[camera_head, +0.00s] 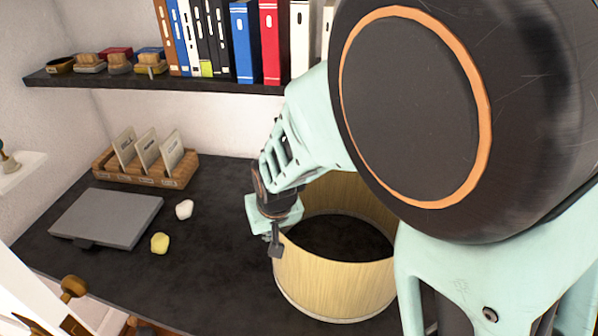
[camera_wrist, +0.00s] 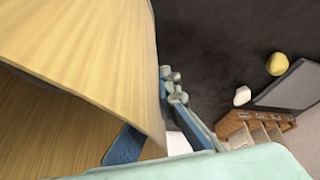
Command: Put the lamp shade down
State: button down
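The lamp shade (camera_head: 335,285) is a pale wood-coloured open cylinder, upright over the dark desk in the head view. Its wall fills the left of the wrist view (camera_wrist: 85,50). My gripper (camera_head: 278,235) is at the shade's left rim, pointing down. In the wrist view, its blue fingers (camera_wrist: 152,125) lie on either side of the shade's wall, one inside and one outside, and appear closed on it. My arm hides the shade's upper right part. I cannot tell whether its bottom edge touches the desk.
On the desk (camera_head: 215,265) are a grey closed laptop-like slab (camera_head: 106,217), a wooden card holder (camera_head: 150,172), a white lump (camera_head: 184,209) and a yellow lump (camera_head: 160,243). A shelf (camera_head: 190,83) with binders hangs above.

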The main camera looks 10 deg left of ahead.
jog(key=c, duration=2.7)
grip_release()
jog(key=shift+f, duration=0.15)
jog(key=o, duration=0.5)
jog(key=shift+o, duration=0.2)
jog(key=shift+r, duration=0.2)
jog(key=p+v, duration=0.8)
jog(key=v, duration=0.1)
jog(key=shift+r, duration=0.3)
jog(key=shift+p+v, duration=0.9)
jog(key=shift+v, duration=0.3)
